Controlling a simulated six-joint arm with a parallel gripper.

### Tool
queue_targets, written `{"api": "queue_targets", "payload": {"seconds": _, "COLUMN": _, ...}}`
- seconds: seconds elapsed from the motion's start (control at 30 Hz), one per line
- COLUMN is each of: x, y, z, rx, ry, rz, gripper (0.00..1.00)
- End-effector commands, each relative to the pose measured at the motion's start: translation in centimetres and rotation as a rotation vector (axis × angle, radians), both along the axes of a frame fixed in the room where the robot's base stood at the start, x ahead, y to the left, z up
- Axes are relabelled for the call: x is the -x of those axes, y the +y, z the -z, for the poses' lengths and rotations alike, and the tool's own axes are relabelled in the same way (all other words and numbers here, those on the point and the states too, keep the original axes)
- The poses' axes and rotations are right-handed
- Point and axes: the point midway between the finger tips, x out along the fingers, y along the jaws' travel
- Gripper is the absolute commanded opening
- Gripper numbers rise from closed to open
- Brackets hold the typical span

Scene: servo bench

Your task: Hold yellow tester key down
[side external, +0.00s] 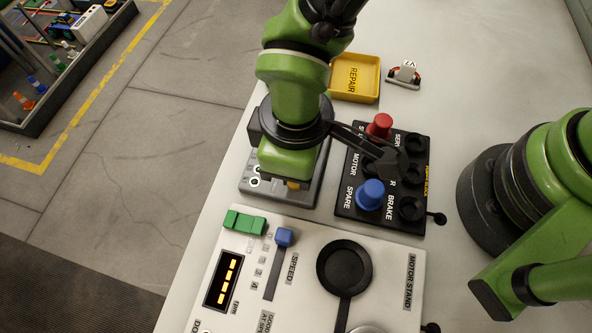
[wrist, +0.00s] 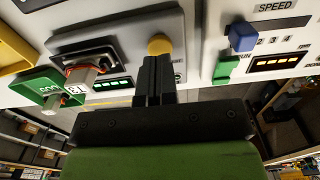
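The yellow key (wrist: 159,45) stands on the light grey tester (wrist: 125,28), near the middle top of the wrist view. In the side view only a small yellow patch of the key (side external: 293,184) shows at the edge of my gripper, on the grey tester (side external: 247,184). My gripper (wrist: 155,60) has its dark fingers together, with nothing seen between them. The fingertips are right at the key and overlap its lower edge in the wrist view. I cannot tell whether they touch it or how far it is pressed. The tester has a lit green display (wrist: 113,83).
A black block with a red knob (side external: 380,126) and a blue knob (side external: 370,194) stands close right of my gripper. The motor stand (side external: 385,270) with a blue slider (side external: 284,237) lies in front. A yellow REPAIR tray (side external: 341,96) is behind. A green tray (wrist: 40,85) is beside the tester.

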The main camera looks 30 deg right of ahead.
Motion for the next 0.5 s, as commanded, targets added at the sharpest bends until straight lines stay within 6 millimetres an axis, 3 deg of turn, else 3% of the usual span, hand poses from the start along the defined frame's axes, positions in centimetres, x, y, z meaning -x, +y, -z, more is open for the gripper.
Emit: {"api": "queue_targets", "payload": {"seconds": 0.5, "x": -0.01, "y": 0.01, "z": 1.07, "rx": 0.0, "ry": 0.0, "rz": 0.0, "gripper": 0.0}}
